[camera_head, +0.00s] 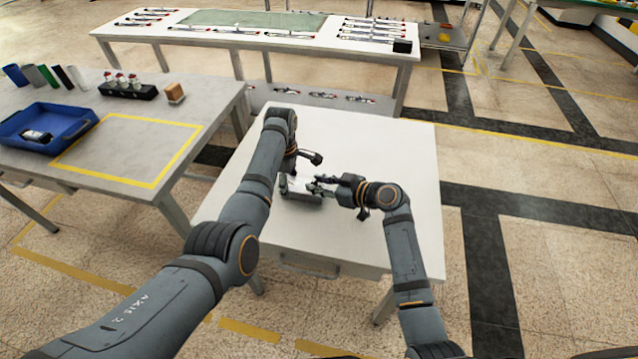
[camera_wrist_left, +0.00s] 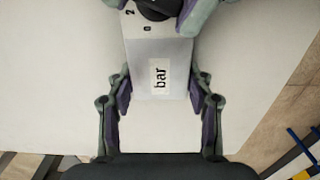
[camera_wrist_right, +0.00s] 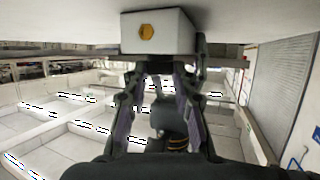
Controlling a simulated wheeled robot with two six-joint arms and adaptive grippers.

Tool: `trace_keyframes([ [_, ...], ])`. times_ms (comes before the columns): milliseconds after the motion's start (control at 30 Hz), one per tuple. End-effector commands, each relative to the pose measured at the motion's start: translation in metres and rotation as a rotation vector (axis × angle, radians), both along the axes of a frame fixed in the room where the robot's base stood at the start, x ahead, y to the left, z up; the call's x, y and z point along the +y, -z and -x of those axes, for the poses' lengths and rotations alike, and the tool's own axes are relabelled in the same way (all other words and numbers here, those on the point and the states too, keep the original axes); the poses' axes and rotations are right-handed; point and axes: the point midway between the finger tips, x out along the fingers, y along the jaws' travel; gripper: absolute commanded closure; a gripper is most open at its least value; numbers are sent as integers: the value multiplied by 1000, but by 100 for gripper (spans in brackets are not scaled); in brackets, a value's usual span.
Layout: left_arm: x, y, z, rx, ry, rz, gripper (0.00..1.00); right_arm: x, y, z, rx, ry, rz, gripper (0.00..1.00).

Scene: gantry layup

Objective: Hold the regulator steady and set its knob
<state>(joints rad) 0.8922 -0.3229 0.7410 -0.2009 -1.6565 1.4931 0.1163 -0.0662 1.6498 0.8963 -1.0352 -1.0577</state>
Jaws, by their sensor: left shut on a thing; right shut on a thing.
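The regulator (camera_head: 298,184) is a small white box on the white table. In the left wrist view its face (camera_wrist_left: 160,50) carries a "bar" label and printed digits, with a dark round knob (camera_wrist_left: 157,8) at the top edge. My left gripper (camera_wrist_left: 161,100) is shut on the regulator's body, one finger along each side. My right gripper (camera_head: 318,182) reaches in from the right and is shut on the knob; its fingers flank the knob in the left wrist view. The right wrist view shows a box end with a brass hex fitting (camera_wrist_right: 147,32). The knob's pointer is hidden.
The white table (camera_head: 380,150) is otherwise clear around the regulator. On the left, a grey bench (camera_head: 205,95) holds a blue tray (camera_head: 75,135), a black rack (camera_head: 128,92), a brown block (camera_head: 174,92) and several rolls. A long bench (camera_head: 225,42) stands behind.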

Motion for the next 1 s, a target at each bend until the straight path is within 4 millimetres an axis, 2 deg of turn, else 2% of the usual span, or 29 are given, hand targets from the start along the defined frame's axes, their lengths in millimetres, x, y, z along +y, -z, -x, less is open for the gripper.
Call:
trace_keyframes([
  [300, 0, 0, 0, 1, 1, 1, 92, 3, 0, 2, 0, 131, 0, 100],
  [533, 0, 0, 0, 1, 1, 1, 92, 2, 0, 2, 0, 134, 0, 100],
  [567, 0, 0, 0, 1, 1, 1, 92, 2, 0, 2, 0, 134, 0, 72],
  [700, 0, 0, 0, 1, 1, 1, 92, 2, 0, 2, 0, 134, 0, 53],
  [733, 0, 0, 0, 1, 1, 1, 92, 2, 0, 2, 0, 134, 0, 50],
  [1000, 0, 0, 0, 1, 0, 0, 92, 2, 0, 2, -1, 134, 1, 50],
])
